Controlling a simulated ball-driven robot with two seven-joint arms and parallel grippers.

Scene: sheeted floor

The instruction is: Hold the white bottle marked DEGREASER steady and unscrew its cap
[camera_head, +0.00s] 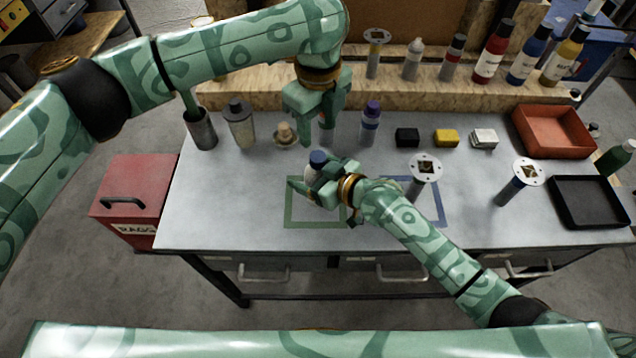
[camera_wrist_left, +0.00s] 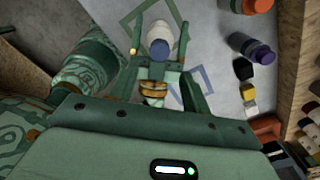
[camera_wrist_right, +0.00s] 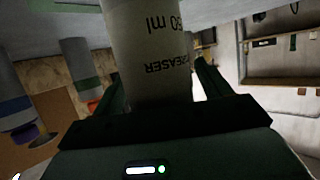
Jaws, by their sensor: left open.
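The white bottle (camera_head: 313,172) with a dark blue cap (camera_head: 318,158) is upright above the green square outline on the bench. Upside-down lettering ending in "EASER" shows on the bottle in the right wrist view (camera_wrist_right: 148,45). My right gripper (camera_head: 312,181) is shut on its body from the side, one finger on each side. My left gripper (camera_head: 314,142) is open and empty, pointing down above the cap, apart from it. The cap also shows ahead of the left fingers in the left wrist view (camera_wrist_left: 160,48). I cannot tell whether the bottle's base touches the bench.
Behind stand a purple-capped bottle (camera_head: 370,122), a grey-capped bottle (camera_head: 240,125) and a small beige item (camera_head: 284,134). Black (camera_head: 407,137), yellow (camera_head: 446,137) and white blocks (camera_head: 484,138) lie right. A red RAGS box (camera_head: 135,195) is left. The bench's front left is clear.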

